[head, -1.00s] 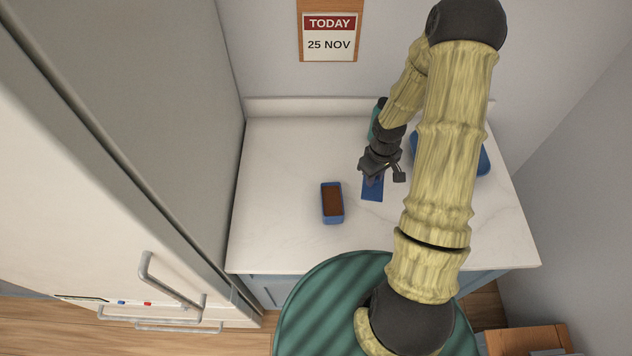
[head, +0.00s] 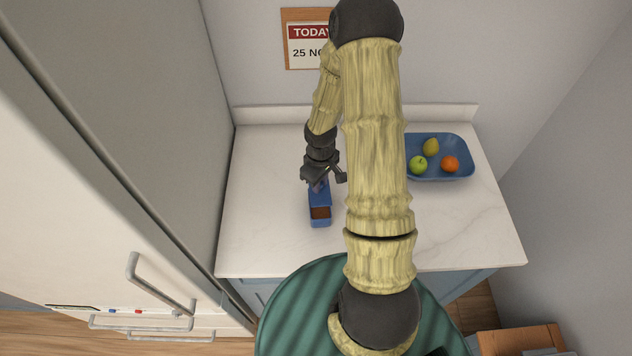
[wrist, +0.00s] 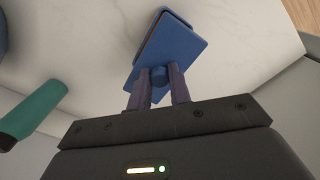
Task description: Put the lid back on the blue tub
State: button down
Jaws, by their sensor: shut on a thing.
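The blue tub (head: 320,222) stands on the white counter in the head view, with brown contents showing at its near end. The flat blue lid (head: 319,197) covers the far part of the tub from above; I cannot tell whether it touches the rim. My gripper (head: 318,184) is shut on the lid's knob. In the wrist view the fingers (wrist: 157,88) pinch the round knob of the lid (wrist: 178,52). The tub (wrist: 166,18) shows past the lid's far edge there, and the lid hides most of it.
A blue tray (head: 440,178) with a pear, a green apple and an orange stands at the counter's right. The fridge (head: 100,180) borders the counter's left. The counter (head: 260,230) is clear around the tub.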

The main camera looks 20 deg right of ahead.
dwell(0.4)
jog(key=shift+w+f+b, duration=0.1)
jog(key=shift+f+b, duration=0.6)
jog(key=shift+f, duration=0.2)
jog(key=shift+f+b, duration=0.6)
jog(key=shift+f, duration=0.05)
jog(key=shift+a+f+b, duration=0.1)
jog(key=shift+f+b, duration=0.65)
jog(key=shift+f, duration=0.2)
jog(key=shift+s+f, duration=0.25)
jog(key=shift+f, duration=0.05)
jog(key=shift+w+f, duration=0.1)
jog(key=shift+w, duration=0.1)
jog(key=shift+s+b, duration=0.15)
jog(key=shift+b, duration=0.15)
jog(key=shift+f, duration=0.2)
jog(key=shift+s, duration=0.1)
